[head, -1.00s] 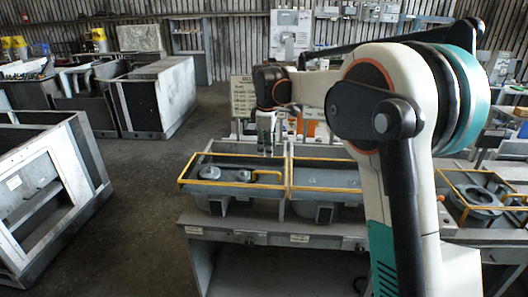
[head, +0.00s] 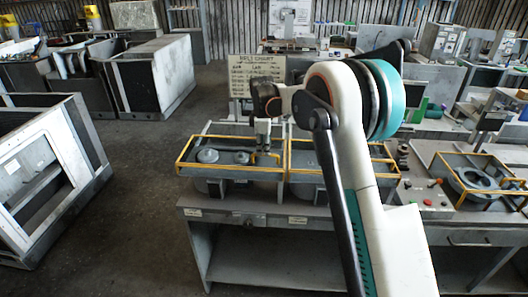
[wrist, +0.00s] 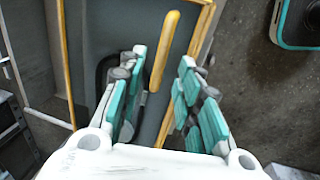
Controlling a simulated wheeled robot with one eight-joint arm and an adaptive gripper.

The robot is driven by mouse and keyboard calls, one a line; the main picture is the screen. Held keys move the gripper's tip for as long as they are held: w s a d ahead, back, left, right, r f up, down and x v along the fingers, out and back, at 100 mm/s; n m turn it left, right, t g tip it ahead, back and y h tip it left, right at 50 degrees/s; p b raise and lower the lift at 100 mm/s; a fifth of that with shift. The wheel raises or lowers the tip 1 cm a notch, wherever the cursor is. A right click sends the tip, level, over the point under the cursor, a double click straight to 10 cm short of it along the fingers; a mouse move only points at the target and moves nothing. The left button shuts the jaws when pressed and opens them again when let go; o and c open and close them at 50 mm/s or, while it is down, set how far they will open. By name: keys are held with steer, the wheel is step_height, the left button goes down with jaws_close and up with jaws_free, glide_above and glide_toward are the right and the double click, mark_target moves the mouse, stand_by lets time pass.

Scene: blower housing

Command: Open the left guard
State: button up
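The left guard (head: 228,175) is a yellow-edged frame over the left housing on the bench. It looks lowered and flat. Its yellow handle (head: 268,156) stands near its right side. My gripper (head: 263,150) is just above this handle, pointing down. In the wrist view, the handle (wrist: 164,50) is a yellow bar between the spread teal-padded fingers of my gripper (wrist: 161,62). The fingers are open, with a gap visible on both sides. The guard's yellow edge (wrist: 68,60) also shows there. Finger contact with the handle is not visible.
A second yellow-edged guard (head: 345,178) adjoins on the right, partly hidden by my arm. Another yellow-framed unit (head: 480,182) sits farther right. A sign board (head: 258,75) stands behind. Grey cabinets (head: 50,175) stand left, with open floor between them and the bench.

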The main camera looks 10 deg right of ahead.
steer(key=shift+w+d+f, duration=0.1)
steer(key=shift+w+f, duration=0.05)
steer(key=shift+f, duration=0.55)
steer(key=shift+w+f, duration=0.15)
steer(key=shift+f, duration=0.55)
jaws_close()
